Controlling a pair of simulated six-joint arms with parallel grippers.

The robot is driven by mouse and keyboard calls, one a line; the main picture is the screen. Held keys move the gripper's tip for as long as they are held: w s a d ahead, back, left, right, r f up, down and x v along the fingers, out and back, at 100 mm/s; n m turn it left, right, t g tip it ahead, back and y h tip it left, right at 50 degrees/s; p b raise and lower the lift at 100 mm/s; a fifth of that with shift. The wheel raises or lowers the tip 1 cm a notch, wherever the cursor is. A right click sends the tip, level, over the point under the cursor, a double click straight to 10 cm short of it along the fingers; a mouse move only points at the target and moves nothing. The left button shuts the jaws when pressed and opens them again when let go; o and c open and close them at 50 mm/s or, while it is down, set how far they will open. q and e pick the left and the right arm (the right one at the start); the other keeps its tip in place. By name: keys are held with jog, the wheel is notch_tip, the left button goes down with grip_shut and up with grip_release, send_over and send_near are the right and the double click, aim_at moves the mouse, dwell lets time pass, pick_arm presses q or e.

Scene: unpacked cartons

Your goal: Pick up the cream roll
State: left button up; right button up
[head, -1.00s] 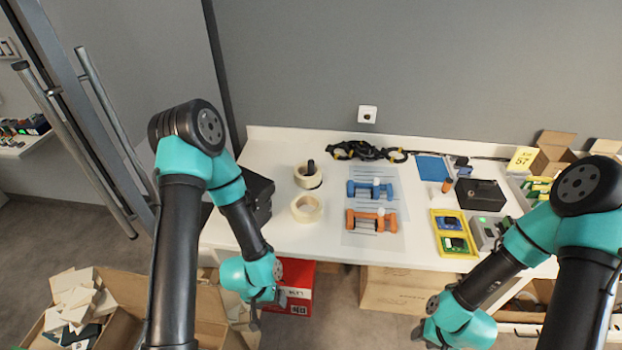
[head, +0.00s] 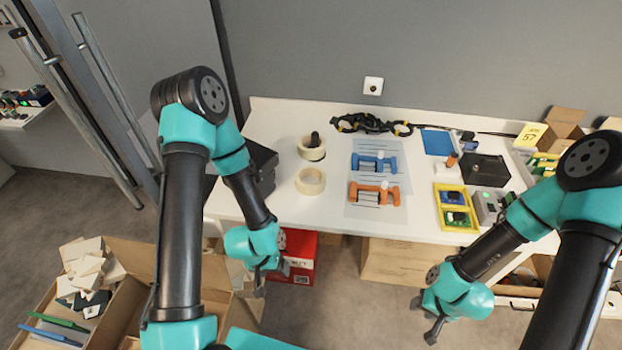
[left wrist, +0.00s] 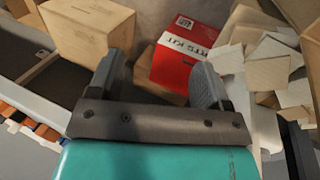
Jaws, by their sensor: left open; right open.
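Two cream rolls of tape lie flat on the white table in the head view. The nearer cream roll (head: 311,188) has an empty centre; the farther cream roll (head: 311,155) has a dark upright object in or behind its hole. My left gripper (head: 262,284) hangs low in front of the table edge, below and left of the rolls. In the left wrist view my left gripper (left wrist: 157,76) is open, with nothing between its fingers. My right gripper (head: 425,322) is low in front of the table, far right of the rolls, open and apart from them.
Blue (head: 375,162) and orange (head: 374,194) tool-like pieces lie right of the rolls. A black case (head: 262,165) stands to their left. A red box (head: 301,262) and cartons (head: 400,262) sit under the front edge.

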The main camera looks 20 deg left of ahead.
pick_arm(q)
jog(key=c, duration=0.4)
jog(key=shift+c, duration=0.2)
